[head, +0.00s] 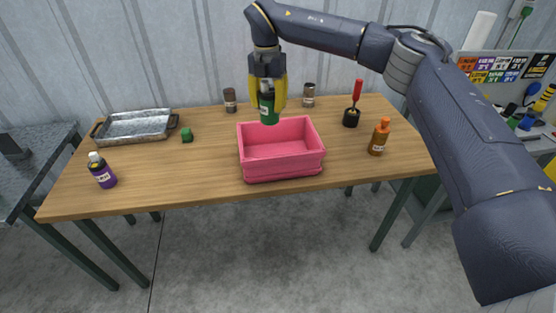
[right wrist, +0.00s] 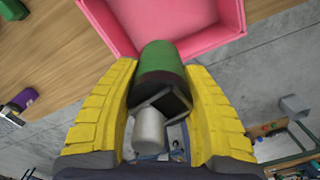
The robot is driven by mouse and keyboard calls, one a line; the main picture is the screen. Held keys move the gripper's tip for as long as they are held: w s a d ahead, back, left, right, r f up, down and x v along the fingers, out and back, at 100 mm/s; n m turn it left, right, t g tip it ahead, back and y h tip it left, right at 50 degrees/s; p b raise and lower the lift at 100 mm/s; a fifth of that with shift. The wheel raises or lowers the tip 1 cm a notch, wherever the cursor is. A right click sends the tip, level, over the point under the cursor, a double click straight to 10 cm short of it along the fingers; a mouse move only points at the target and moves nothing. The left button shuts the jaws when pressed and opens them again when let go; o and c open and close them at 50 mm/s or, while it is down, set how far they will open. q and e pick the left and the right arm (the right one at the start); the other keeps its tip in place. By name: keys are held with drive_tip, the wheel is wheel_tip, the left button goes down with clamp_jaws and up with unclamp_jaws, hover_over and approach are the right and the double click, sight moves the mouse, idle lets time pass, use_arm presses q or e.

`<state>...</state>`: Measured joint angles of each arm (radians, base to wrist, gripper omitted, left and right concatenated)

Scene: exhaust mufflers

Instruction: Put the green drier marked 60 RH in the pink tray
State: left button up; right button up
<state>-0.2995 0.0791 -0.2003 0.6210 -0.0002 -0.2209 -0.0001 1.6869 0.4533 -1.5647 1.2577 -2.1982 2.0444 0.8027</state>
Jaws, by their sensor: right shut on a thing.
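The green drier (head: 268,108) is a green cylinder with a dark band, held upright over the back part of the pink tray. Its label is too small to read. My right gripper (head: 268,97) is shut on it with yellow fingers on both sides. In the right wrist view the green drier (right wrist: 160,62) sits between the yellow fingers of my right gripper (right wrist: 160,95). The pink tray (head: 283,170) stands empty at the middle of the table; its wall also shows in the right wrist view (right wrist: 205,40). My left gripper is not in view.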

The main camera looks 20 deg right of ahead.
drive_tip(key=w+d, duration=0.1)
drive_tip(key=d, duration=0.1)
drive_tip(key=w+d+m, duration=0.1)
drive_tip(key=d, duration=0.1)
drive_tip(key=d+m, duration=0.1)
drive_tip(key=d, duration=0.1)
drive_tip(key=shift+w+d, duration=0.25)
drive_tip(key=shift+w, duration=0.15)
drive_tip(key=f, duration=2)
drive_tip(key=shift+w+d, duration=0.15)
drive_tip(key=shift+w, duration=0.05)
drive_tip(key=o, duration=1.2)
drive_tip(key=shift+f, duration=0.1)
wheel_tip(320, 180, up, 12)
drive_tip(key=shift+s+r, duration=0.15)
